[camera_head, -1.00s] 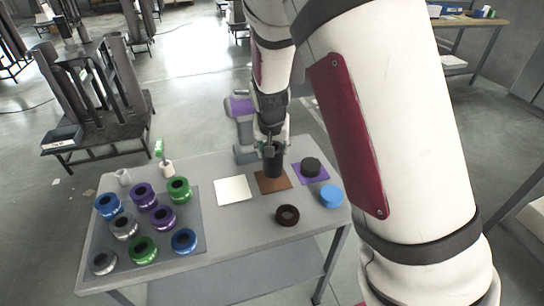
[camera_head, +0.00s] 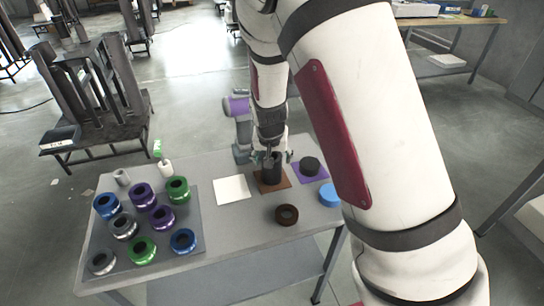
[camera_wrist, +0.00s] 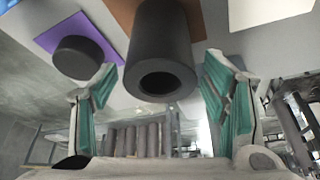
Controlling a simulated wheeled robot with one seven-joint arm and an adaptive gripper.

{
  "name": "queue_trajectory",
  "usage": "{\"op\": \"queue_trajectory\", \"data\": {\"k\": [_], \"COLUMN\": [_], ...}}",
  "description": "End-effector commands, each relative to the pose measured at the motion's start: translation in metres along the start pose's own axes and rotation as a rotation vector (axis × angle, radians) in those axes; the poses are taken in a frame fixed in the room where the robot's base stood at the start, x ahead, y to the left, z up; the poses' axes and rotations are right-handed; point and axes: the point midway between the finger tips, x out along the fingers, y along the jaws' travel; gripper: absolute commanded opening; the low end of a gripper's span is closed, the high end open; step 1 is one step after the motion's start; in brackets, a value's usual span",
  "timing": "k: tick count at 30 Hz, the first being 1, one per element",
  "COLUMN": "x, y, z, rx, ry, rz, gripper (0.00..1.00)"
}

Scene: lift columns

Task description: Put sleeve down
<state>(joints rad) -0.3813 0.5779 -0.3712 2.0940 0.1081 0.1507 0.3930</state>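The sleeve, a dark hollow cylinder (camera_head: 271,173), stands upright on the brown square mat (camera_head: 264,188) on the grey table. In the wrist view the sleeve (camera_wrist: 161,45) shows its open end between my fingers, with the brown mat (camera_wrist: 121,12) behind it. My gripper (camera_head: 271,157) is just above and around the sleeve's top. In the wrist view my gripper (camera_wrist: 162,88) is open, its green-padded fingers spread on both sides with a gap to the sleeve. Part of the sleeve is hidden by my gripper in the head view.
Right of the sleeve, a black round piece (camera_head: 310,165) sits on a purple mat (camera_head: 322,177). A blue disc (camera_head: 328,195) and a dark brown ring (camera_head: 287,214) lie nearby. A white mat (camera_head: 232,189) is bare. Several coloured spools stand on a grey tray (camera_head: 193,219) at left.

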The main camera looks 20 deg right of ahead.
Motion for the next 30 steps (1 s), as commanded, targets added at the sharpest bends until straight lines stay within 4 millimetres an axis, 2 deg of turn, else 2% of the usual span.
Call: {"op": "queue_trajectory", "data": {"k": [8, 11, 21, 24, 30], "x": [-0.008, -0.023, -0.092, -0.107, -0.123], "y": [-0.001, -0.001, -0.001, -0.001, 0.0], "z": [-0.001, -0.002, -0.001, -0.001, -0.001], "rx": [-0.002, -0.002, -0.002, -0.002, 0.0], "ry": [0.001, 0.003, 0.002, 0.001, -0.002], "rz": [-0.001, -0.003, -0.003, -0.002, -0.003], "gripper": [0.68, 0.68, 0.68, 0.68, 0.68]}}
